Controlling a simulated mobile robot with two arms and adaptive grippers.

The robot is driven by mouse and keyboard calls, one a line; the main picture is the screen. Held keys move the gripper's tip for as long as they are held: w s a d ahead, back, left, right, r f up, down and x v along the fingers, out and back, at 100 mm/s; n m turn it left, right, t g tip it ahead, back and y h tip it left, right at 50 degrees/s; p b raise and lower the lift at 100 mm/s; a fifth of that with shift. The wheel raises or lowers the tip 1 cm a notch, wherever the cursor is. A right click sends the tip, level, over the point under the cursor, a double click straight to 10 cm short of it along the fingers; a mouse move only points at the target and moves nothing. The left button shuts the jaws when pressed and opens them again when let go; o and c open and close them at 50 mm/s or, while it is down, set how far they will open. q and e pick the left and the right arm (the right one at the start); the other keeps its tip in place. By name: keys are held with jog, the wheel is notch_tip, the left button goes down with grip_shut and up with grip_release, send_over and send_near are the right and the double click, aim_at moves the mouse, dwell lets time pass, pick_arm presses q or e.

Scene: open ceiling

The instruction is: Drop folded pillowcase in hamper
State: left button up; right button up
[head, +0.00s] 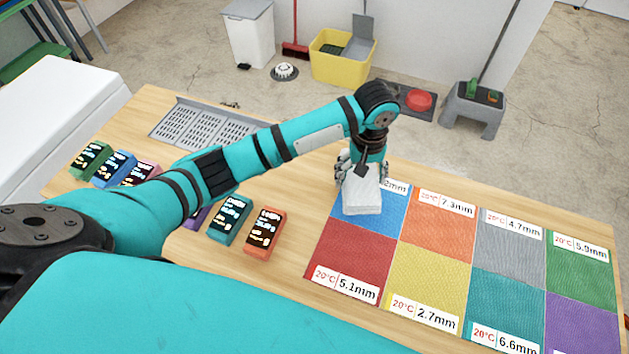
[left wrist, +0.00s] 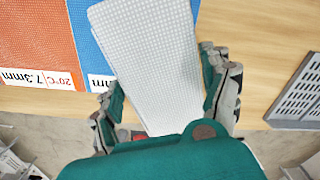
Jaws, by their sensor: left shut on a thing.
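The folded pillowcase (head: 362,195) is a white, waffle-textured flat bundle over the blue mat square on the wooden table. It also fills the middle of the left wrist view (left wrist: 150,50). My left gripper (head: 361,168) is shut on its far end, with a finger on each side in the left wrist view (left wrist: 165,88). I cannot tell whether the pillowcase still touches the mat. A white bin with a grey top (head: 248,35) stands on the floor at the back; it may be the hamper. My right gripper is out of view.
Coloured mat squares with labels (head: 438,275) cover the table's right part. Several small display devices (head: 230,220) and a grey slotted tray (head: 205,125) lie to the left. A yellow bucket (head: 343,57), red broom (head: 295,48) and grey stool-like stand (head: 478,100) are on the floor beyond.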

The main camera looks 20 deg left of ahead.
pick_arm(q)
jog(key=a, duration=0.2)
jog(key=s+a+p, duration=0.1)
jog(key=a, duration=0.2)
jog(key=s+a, duration=0.1)
jog(key=a, duration=0.1)
jog(key=shift+a+f, duration=0.15)
jog(key=shift+a, duration=0.15)
jog(key=p, duration=0.1)
send_over(303, 185)
jog(key=d, duration=0.1)
jog(key=shift+w+d+f, duration=0.15)
jog(key=shift+w+f, duration=0.05)
jog(key=shift+f, duration=0.15)
jog(key=shift+a, duration=0.4)
jog(key=f, duration=0.2)
jog(key=f+p, duration=0.1)
jog(key=shift+s+a+f, duration=0.1)
jog(key=shift+s+a, duration=0.05)
jog(key=shift+a, duration=0.15)
jog(key=shift+d+f, duration=0.1)
jog(key=shift+f, duration=0.15)
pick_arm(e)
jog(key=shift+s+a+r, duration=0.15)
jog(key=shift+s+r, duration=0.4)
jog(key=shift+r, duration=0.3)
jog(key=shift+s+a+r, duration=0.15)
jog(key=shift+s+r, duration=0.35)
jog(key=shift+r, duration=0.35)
